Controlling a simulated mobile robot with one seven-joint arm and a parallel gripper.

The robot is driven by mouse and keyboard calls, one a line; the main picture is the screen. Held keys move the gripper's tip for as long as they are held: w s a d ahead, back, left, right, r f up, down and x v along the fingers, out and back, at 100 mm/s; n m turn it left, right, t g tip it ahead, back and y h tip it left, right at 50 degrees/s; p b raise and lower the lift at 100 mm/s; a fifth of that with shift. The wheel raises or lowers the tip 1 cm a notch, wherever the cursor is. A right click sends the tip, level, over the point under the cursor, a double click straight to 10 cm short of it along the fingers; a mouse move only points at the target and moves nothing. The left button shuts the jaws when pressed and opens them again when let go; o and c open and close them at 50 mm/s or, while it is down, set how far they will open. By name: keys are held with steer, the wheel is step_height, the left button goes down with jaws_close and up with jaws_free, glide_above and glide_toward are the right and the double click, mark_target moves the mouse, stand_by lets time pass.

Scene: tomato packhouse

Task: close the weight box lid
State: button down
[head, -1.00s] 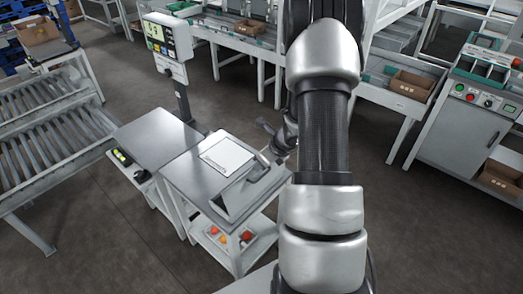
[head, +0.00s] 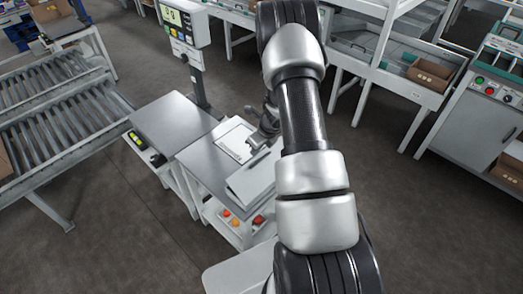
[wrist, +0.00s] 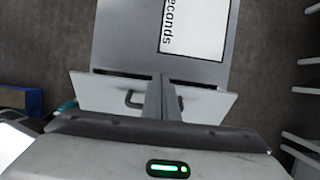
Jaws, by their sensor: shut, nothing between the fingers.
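The weight box (head: 236,188) sits at the front right of the grey bench in the head view. Its pale lid (head: 257,177) shows as a light panel over the box, and no dark interior shows. Whether it is fully seated I cannot tell. In the wrist view the lid (wrist: 98,92) is a white panel with a small dark handle (wrist: 134,99). My gripper (wrist: 166,98) is shut and empty, its fingers in front of the lid in that view. In the head view my gripper (head: 262,137) is just behind the box, and my arm hides the box's right side.
A sheet marked "seconds" (head: 236,143) lies on the bench (head: 196,156) behind the box. A display post (head: 186,25) stands behind the left bench (head: 172,127). A roller conveyor (head: 60,120) is at the left. Red and orange items (head: 238,222) lie on the shelf below. Floor is clear in front.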

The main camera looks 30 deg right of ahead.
steer(key=w+f, duration=0.1)
steer(key=w+f+b, duration=0.1)
steer(key=w+a+f+b, duration=0.1)
steer(key=f, duration=0.1)
steer(key=shift+f, duration=0.1)
stand_by(1.3)
